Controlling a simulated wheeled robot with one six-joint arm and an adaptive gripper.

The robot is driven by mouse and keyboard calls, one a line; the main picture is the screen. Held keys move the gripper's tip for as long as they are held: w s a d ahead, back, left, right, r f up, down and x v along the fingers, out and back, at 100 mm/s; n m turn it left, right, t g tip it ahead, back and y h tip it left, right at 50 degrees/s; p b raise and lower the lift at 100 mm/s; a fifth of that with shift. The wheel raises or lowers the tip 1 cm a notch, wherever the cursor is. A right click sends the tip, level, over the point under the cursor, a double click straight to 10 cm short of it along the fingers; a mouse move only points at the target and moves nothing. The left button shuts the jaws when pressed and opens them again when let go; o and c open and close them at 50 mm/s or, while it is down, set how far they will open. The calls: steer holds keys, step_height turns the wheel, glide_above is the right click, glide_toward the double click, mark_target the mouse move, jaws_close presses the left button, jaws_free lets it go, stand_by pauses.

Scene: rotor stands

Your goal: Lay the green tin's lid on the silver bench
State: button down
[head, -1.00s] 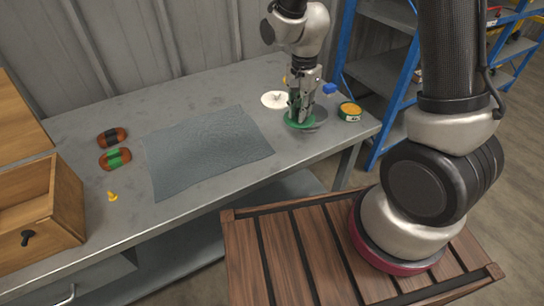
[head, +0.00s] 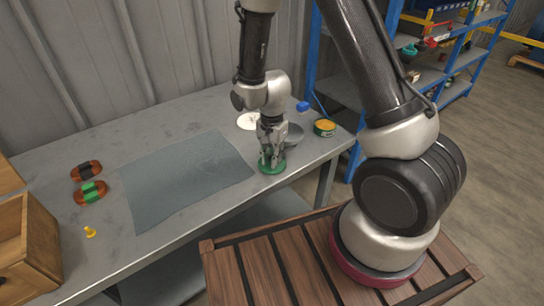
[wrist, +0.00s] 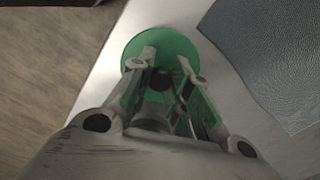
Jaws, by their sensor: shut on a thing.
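My gripper (head: 271,158) is shut on the green lid (head: 272,168), a round flat disc, near the bench's front edge. In the wrist view, the lid (wrist: 160,48) lies between and beyond my fingers (wrist: 165,75), with a dark round knob at its middle. Whether the lid touches the bench or hangs just above it, I cannot tell. The green tin (head: 325,130) stands uncovered at the bench's right end, with orange-yellow contents showing. The silver bench (head: 220,115) is a long grey metal table along the wall.
A blue-grey mat (head: 185,180) lies left of the lid. A grey round dish (head: 293,136), a white disc (head: 247,121) and a blue object (head: 303,106) lie behind my gripper. Two banded brown objects (head: 88,181), a yellow piece (head: 90,231) and a wooden drawer box (head: 30,245) are at left.

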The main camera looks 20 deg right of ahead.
steer(key=c, duration=1.3)
jaws_free()
steer(key=shift+f, duration=0.1)
steer(key=s+d+r+n+t, duration=0.1)
steer(key=d+r, duration=0.1)
steer(key=r, duration=0.9)
steer(key=s+d+r+n, duration=0.1)
steer(key=d+r, duration=0.2)
steer(key=r, duration=0.7)
steer(key=s+d+r+n+t, duration=0.1)
steer(key=s+d+r+n, duration=0.1)
steer(key=s+d+r, duration=0.1)
steer(key=s+d+r+n+t, duration=0.1)
steer(key=s+d+r+n, duration=0.2)
steer(key=s+r, duration=0.2)
steer(key=s+d+r+n+t, duration=0.1)
steer(key=s+d+r+n, duration=0.2)
steer(key=s, duration=0.6)
steer(key=shift+d+r, duration=0.25)
steer(key=shift+r, duration=0.3)
steer(key=shift+d+r, duration=0.2)
steer(key=shift+r, duration=0.35)
